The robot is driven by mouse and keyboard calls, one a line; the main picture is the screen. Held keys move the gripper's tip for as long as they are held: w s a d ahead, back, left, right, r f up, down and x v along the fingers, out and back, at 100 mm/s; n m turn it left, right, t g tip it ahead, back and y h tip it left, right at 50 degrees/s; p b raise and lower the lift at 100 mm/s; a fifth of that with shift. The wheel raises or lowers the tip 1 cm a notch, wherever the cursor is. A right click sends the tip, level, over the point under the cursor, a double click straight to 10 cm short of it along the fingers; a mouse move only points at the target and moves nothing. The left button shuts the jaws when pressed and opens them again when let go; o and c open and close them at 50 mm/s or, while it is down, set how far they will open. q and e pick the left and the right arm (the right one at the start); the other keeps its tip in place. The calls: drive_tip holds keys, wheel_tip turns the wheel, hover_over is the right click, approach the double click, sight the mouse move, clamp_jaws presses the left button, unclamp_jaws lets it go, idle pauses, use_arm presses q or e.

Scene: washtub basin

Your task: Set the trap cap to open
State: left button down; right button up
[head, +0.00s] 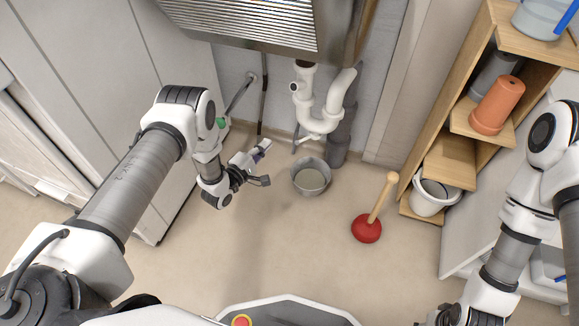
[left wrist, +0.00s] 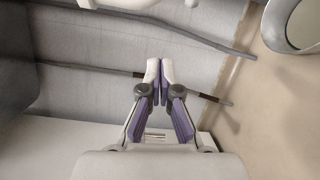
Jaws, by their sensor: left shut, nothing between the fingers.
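The white trap pipe (head: 322,118) hangs under the basin as a U-bend. A small white piece at its bottom (head: 308,138), which looks like the trap cap, sits above and behind the metal bucket; its setting is too small to tell. My left gripper (head: 264,147) is left of the trap and bucket, apart from both. In the left wrist view its fingertips (left wrist: 154,72) meet with nothing between them. A white pipe part, perhaps the trap, is cut off at that view's top edge. My right gripper is mostly cut off at the head view's bottom edge.
The grey bucket (head: 311,178) stands on the floor below the trap; its rim shows in the left wrist view (left wrist: 272,28). A red plunger (head: 367,228) stands to its right. A wooden shelf (head: 447,160) with pots is at right. The floor in front is clear.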

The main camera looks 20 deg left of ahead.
sight(309, 137)
use_arm(q)
drive_tip(key=w+d+f+b, duration=0.3)
drive_tip(key=w+d+b, duration=0.3)
drive_tip(key=shift+f+b, duration=0.2)
drive_tip(key=shift+b, duration=0.15)
use_arm(e)
wheel_tip(309, 137, down, 9)
drive_tip(key=shift+r, duration=0.2)
use_arm(q)
drive_tip(key=shift+w, duration=0.1)
use_arm(e)
drive_tip(key=shift+w+d+r, duration=0.1)
drive_tip(key=shift+w, duration=0.05)
